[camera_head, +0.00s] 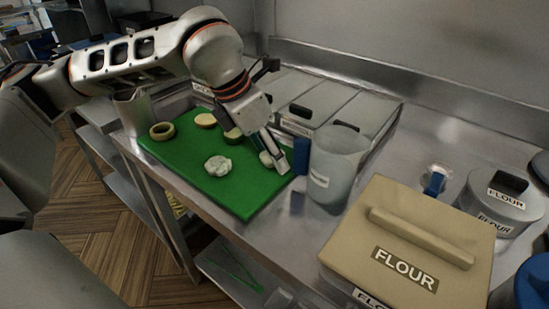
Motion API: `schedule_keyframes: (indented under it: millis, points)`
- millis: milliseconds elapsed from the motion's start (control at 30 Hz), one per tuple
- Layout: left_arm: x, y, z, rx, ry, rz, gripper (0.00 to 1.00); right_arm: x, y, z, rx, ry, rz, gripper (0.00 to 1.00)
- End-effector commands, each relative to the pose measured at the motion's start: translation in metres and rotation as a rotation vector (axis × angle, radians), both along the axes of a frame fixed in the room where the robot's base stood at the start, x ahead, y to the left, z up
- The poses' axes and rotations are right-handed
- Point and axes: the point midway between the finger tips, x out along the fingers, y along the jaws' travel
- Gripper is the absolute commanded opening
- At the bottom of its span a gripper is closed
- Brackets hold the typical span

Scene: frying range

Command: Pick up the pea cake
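A green cutting board (240,200) lies on the steel counter with several small food pieces on it. They are a dark olive ring-like piece (162,131), a yellowish round piece (205,120), a partly hidden green piece (233,132), a pale whitish-green lump (218,166) and a small pale green piece (265,159). I cannot tell for sure which is the pea cake. My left gripper (278,161) points down at the board's right side, close beside the small pale green piece. Whether it touches or grips that piece cannot be made out. My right gripper is out of view.
A translucent container (337,170) with a blue part beside it stands just right of the gripper. A large beige-lidded flour bin (405,235) is at front right, a round flour container (500,195) farther right. Lidded steel pans (320,104) are behind the board.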

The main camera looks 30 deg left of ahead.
Motion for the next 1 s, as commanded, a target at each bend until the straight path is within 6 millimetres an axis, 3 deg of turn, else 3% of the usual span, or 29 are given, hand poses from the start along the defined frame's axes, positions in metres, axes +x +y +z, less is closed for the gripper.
schedule_keyframes:
  millis: [200, 333, 767, 1000]
  points:
    - [0.001, 0.0, 0.0, 0.0, -0.002, 0.0, 0.54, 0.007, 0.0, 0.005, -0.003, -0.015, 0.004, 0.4]
    - [0.001, 0.0, 0.0, 0.0, -0.002, 0.0, 0.22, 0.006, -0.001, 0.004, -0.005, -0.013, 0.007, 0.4]
    - [0.001, 0.0, 0.003, -0.001, -0.003, 0.0, 0.22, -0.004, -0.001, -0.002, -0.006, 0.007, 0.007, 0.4]
    - [0.001, 0.0, 0.027, -0.001, -0.007, 0.001, 0.22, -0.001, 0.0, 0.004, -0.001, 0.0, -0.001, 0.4]
